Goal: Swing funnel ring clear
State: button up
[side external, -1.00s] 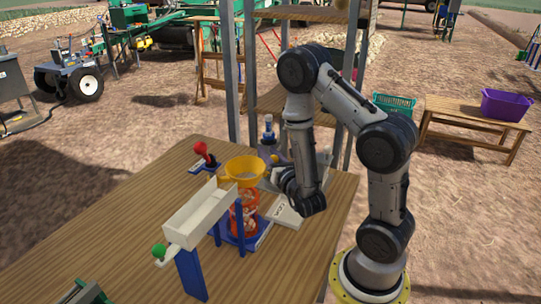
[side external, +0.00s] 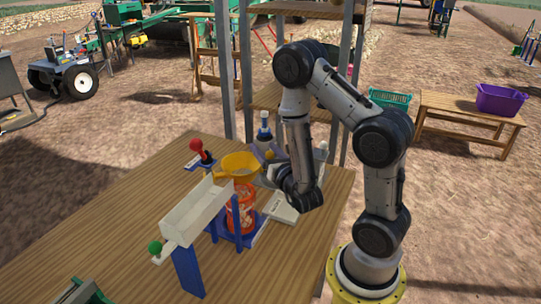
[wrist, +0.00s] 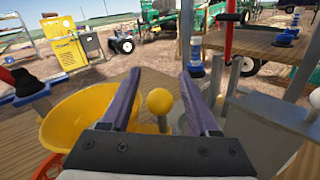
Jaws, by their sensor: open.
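The yellow funnel ring (side external: 241,168) sits above an orange-red mesh tube (side external: 240,212) in a blue stand. The funnel also fills the left of the wrist view (wrist: 75,118). A yellow ball knob (wrist: 159,102) on a short stem shows between my fingers in the wrist view; it is hidden in the side view. My gripper (wrist: 161,74) is open, with one purple finger on each side of the knob. I cannot tell whether either finger touches it. In the side view, my gripper (side external: 264,152) is just right of the funnel.
A white chute (side external: 195,215) with a green knob (side external: 154,247) stands at the front left. A red-topped lever (side external: 197,146) is behind the funnel. A blue-capped post (side external: 264,128) stands behind my gripper. The table's left side is mostly clear.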

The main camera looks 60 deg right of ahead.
jog(key=v, duration=1)
jog(key=shift+a, duration=0.1)
jog(key=shift+v, duration=0.85)
